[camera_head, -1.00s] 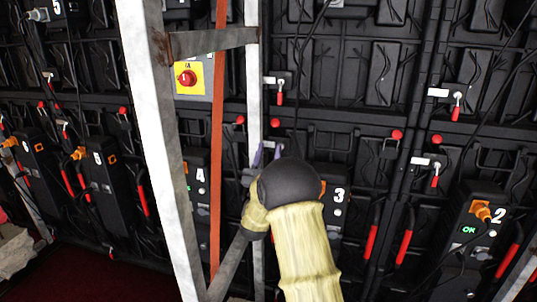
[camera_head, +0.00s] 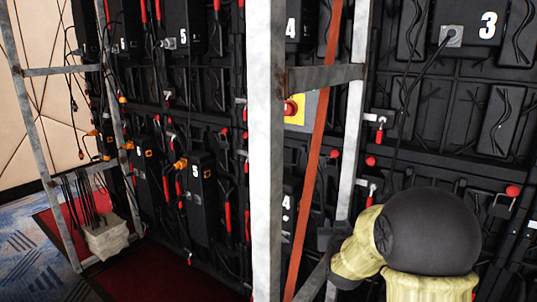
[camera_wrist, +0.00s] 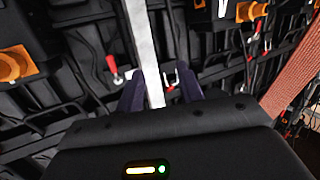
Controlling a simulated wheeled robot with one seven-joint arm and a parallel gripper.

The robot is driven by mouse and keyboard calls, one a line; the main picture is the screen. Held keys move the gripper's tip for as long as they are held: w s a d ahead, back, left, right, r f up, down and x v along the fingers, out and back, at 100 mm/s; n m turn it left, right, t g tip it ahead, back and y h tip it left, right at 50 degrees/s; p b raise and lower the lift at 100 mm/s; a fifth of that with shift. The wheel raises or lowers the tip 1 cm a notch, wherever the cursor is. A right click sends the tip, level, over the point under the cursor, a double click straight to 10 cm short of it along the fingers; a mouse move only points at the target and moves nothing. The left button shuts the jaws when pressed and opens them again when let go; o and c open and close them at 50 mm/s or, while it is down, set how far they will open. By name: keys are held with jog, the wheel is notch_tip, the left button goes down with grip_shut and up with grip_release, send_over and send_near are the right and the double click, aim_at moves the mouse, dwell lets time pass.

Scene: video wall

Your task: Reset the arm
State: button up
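My arm, in a yellow sleeve with a black rounded joint, shows at the lower right of the head view. My gripper is mostly hidden behind it there. In the wrist view my gripper (camera_wrist: 160,86) has its two dark purple fingers spread apart, with nothing held. A pale metal post (camera_wrist: 144,45) shows in the gap between the fingers. I cannot tell how far beyond the fingertips it stands.
The black video wall back (camera_head: 465,110) fills the right and middle. Metal frame posts (camera_head: 264,150) and an orange strap (camera_head: 316,140) stand close by my arm. A yellow box with a red button (camera_head: 291,108) is behind them. A whitish sack (camera_head: 106,241) sits at left on red carpet.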

jog(key=s+a+f+g+y, duration=0.1)
jog(key=s+f+g, duration=0.3)
jog(key=s, duration=0.6)
jog(key=s+a+f+n+g+y, duration=0.15)
jog(key=s+f+g, duration=0.3)
jog(key=s, duration=0.55)
jog(key=s+a+f+g, duration=0.1)
jog(key=s+f+g, duration=0.3)
jog(key=s, duration=0.6)
notch_tip(320, 180, up, 34)
jog(key=p, duration=3.3)
jog(key=shift+w+a+f+g, duration=0.15)
jog(key=shift+w+f+g, duration=0.1)
jog(key=shift+g, duration=0.2)
